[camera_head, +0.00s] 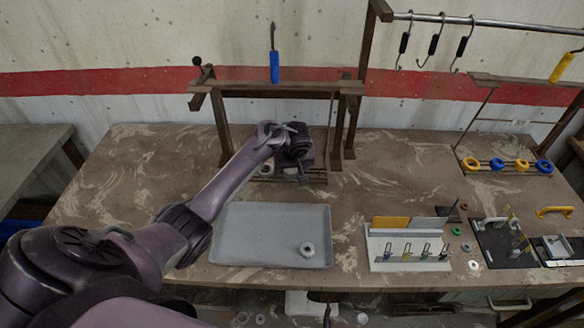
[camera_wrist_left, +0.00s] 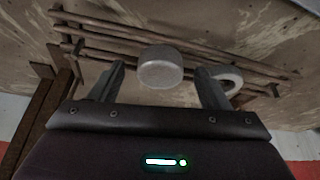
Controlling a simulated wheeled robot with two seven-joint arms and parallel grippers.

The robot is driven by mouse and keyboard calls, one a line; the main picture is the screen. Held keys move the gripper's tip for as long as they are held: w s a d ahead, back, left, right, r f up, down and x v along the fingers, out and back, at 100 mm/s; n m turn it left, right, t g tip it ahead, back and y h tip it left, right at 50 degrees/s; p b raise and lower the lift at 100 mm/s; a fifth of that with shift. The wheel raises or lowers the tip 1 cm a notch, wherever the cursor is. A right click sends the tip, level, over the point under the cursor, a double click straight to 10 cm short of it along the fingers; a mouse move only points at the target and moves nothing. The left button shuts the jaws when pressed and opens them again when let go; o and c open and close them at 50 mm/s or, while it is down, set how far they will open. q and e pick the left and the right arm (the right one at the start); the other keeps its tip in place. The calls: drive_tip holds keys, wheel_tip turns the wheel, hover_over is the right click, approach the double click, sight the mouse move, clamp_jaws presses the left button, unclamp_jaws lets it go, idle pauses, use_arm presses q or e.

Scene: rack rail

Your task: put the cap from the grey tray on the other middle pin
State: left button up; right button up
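The grey tray (camera_head: 250,235) lies at the front of the table, with a round whitish piece with a dark centre (camera_head: 308,250) near its right side. My left gripper (camera_head: 303,178) reaches down over the low brown rail rack (camera_head: 320,181) at the back. In the left wrist view, its fingers (camera_wrist_left: 160,72) stand apart on either side of a pale round cap (camera_wrist_left: 160,68), with gaps showing. This cap is over the rails; its pin is hidden. A whitish ring (camera_head: 265,170) sits on the rails beside the gripper and also shows in the wrist view (camera_wrist_left: 232,78). My right gripper is out of view.
A wooden frame (camera_head: 270,88) stands around the rack, close to my left arm. A white block with upright pegs (camera_head: 405,264) stands right of the tray. Blue and yellow rings (camera_head: 497,164) sit on another rack at right. The left table area is bare.

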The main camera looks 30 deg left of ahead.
use_arm(q)
drive_tip(key=shift+d+r, duration=0.15)
drive_tip(key=shift+r, duration=0.2)
drive_tip(key=v, duration=0.7)
drive_tip(key=shift+p, duration=0.3)
drive_tip(key=shift+s, duration=0.1)
